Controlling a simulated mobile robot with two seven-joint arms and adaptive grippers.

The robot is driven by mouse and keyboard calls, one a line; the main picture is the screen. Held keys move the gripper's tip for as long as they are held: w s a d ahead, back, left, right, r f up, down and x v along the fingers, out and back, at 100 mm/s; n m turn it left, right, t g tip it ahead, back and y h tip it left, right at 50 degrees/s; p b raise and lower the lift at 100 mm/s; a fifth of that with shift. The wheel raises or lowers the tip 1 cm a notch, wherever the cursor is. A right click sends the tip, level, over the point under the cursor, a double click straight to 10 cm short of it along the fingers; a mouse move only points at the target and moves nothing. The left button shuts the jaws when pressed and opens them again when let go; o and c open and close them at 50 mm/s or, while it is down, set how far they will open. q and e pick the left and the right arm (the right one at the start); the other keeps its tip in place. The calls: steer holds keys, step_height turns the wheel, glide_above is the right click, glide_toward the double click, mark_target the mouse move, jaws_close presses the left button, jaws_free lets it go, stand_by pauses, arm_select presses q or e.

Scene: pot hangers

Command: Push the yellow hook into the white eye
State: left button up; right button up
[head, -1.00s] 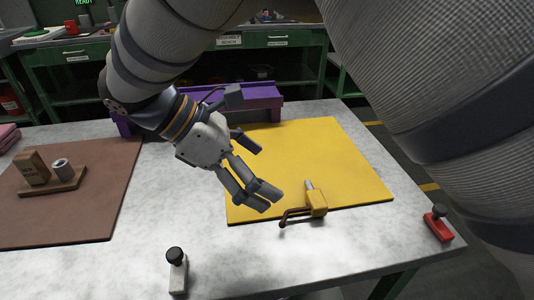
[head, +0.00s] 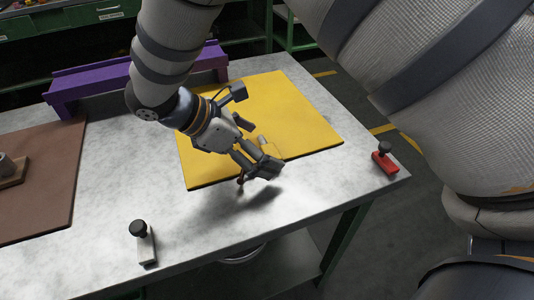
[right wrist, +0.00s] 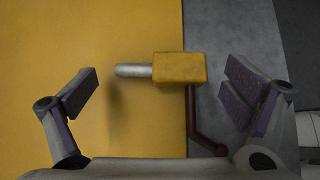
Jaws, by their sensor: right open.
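The yellow hook is a yellow block (right wrist: 180,68) with a silver pin on its left and a bent brown rod below, in the right wrist view. It lies at the near edge of the yellow mat (head: 285,105). My right gripper (head: 256,146) is open above it, partly covering it in the head view. In the right wrist view the open fingers of this gripper (right wrist: 163,90) stand either side of the block, apart from it. A small white block with a black knob (head: 146,248) stands at the table's front left; I cannot make out any eye on it. My left gripper is not in view.
A red block with a black knob (head: 384,162) stands near the table's right corner. A purple bench (head: 95,82) runs along the back. A brown mat (head: 45,200) lies at left. The grey table (head: 110,195) is bare between the mats.

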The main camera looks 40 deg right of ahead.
steer(key=c, duration=1.3)
